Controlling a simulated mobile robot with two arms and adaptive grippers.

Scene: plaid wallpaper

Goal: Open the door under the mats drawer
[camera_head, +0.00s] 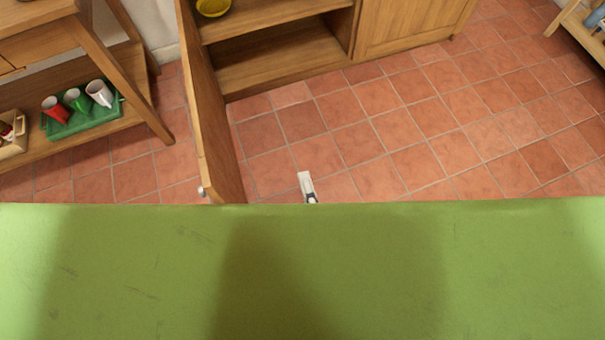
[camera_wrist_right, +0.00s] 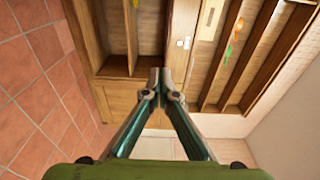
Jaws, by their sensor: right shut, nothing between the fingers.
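A wooden cabinet door (camera_head: 212,110) stands swung wide open at the left of the head view, seen nearly edge-on, with a pale knob (camera_head: 202,190) near its lower end. The cabinet compartment (camera_head: 275,60) beside it is open, showing its shelves. My right gripper (camera_head: 307,187) shows just beyond the green edge, over the floor, to the right of the door and apart from it. In the right wrist view its two fingers (camera_wrist_right: 160,78) meet at the tips, with nothing held. My left gripper is out of view. The mats drawer cannot be made out for certain.
A yellow bowl (camera_head: 213,7) sits on the cabinet's upper shelf. A closed wooden panel (camera_head: 405,25) is to the right. At the left, a wooden rack holds a green tray (camera_head: 65,128) with several cups. The tiled floor (camera_head: 420,130) is clear.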

